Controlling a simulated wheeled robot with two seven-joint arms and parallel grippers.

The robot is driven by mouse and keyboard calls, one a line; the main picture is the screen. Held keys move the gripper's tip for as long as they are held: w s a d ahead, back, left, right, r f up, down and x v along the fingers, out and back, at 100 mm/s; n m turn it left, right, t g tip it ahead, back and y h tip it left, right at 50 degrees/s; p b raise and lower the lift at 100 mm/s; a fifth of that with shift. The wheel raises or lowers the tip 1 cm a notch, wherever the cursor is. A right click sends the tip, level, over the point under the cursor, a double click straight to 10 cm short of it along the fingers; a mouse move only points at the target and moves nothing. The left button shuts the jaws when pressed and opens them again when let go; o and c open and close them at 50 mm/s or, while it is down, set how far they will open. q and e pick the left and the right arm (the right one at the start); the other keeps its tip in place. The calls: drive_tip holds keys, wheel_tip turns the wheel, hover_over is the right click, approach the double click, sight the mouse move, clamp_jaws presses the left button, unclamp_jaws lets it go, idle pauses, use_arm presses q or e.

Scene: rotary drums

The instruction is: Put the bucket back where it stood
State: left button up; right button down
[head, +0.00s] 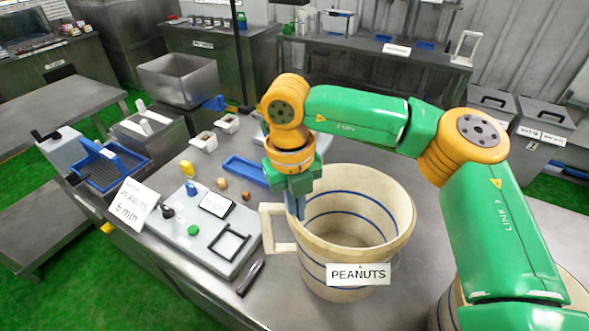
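A large cream bucket (345,282) with blue bands and a PEANUTS label stands upright on the metal table. Its square handle (268,228) sticks out to the left. Inside I see only blue-banded walls and a bare bottom. My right gripper (297,207) points down at the bucket's left rim, where the handle joins it. Its fingers overlap the rim there, and I cannot tell whether they grip it. My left gripper is out of view.
A second cream container (446,312) is mostly hidden behind my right arm. Left of the bucket lie a grey panel (195,262), a dark tool (250,278), a blue tray (245,171) and a PEANUTS 5 mm sign (134,204). A steel bin (180,80) stands behind.

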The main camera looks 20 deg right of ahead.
drive_tip(key=shift+w, duration=0.15)
drive_tip(key=s+a+r, duration=0.1)
drive_tip(key=s, duration=0.3)
use_arm(q)
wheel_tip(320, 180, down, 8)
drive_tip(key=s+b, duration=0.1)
drive_tip(key=b, duration=0.7)
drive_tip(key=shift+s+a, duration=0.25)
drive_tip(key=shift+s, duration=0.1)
use_arm(e)
drive_tip(key=shift+t, duration=0.6)
drive_tip(key=f, duration=0.1)
drive_tip(key=w+f, duration=0.1)
drive_tip(key=f, duration=0.3)
drive_tip(key=shift+w+d+f, duration=0.15)
drive_tip(key=shift+w+f, duration=0.05)
drive_tip(key=shift+w, duration=0.05)
